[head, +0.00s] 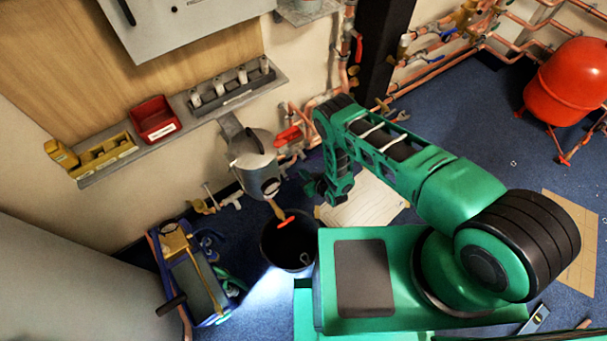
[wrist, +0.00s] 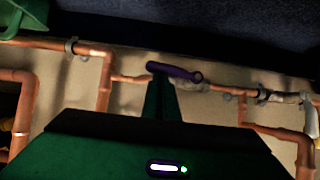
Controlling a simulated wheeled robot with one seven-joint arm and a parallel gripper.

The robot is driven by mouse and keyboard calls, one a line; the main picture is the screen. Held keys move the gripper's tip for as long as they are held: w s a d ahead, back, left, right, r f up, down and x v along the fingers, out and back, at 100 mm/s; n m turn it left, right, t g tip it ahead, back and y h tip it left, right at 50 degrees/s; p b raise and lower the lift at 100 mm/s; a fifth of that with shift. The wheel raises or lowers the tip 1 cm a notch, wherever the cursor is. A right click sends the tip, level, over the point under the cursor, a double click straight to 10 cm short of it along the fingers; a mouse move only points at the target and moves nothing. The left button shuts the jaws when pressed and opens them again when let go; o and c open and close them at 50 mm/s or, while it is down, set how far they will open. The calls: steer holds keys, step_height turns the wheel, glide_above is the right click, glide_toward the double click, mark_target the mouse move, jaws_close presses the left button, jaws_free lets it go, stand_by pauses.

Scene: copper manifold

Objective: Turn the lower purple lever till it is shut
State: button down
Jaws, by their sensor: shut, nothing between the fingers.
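The purple lever (wrist: 172,72) shows in the wrist view on a copper pipe run, just beyond the tips of my gripper (wrist: 161,88). The lever lies nearly level across the picture, tilted slightly down to the right, with a rounded end at its right. My gripper is shut and empty, its fingers pointing at the lever's left half. I cannot tell whether they touch it. In the head view my gripper (head: 318,190) is low by the wall pipes, and I cannot make out the lever there.
Copper pipes (wrist: 105,80) run on both sides of the lever in the wrist view. In the head view a grey canister (head: 255,165) hangs left of my arm, above a black bucket (head: 270,245). A dark post (head: 380,60) stands behind my arm.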

step_height(320, 180, down, 7)
stand_by(1.1)
steer(key=shift+s+a+f, duration=0.1)
steer(key=shift+a, duration=0.05)
stand_by(0.4)
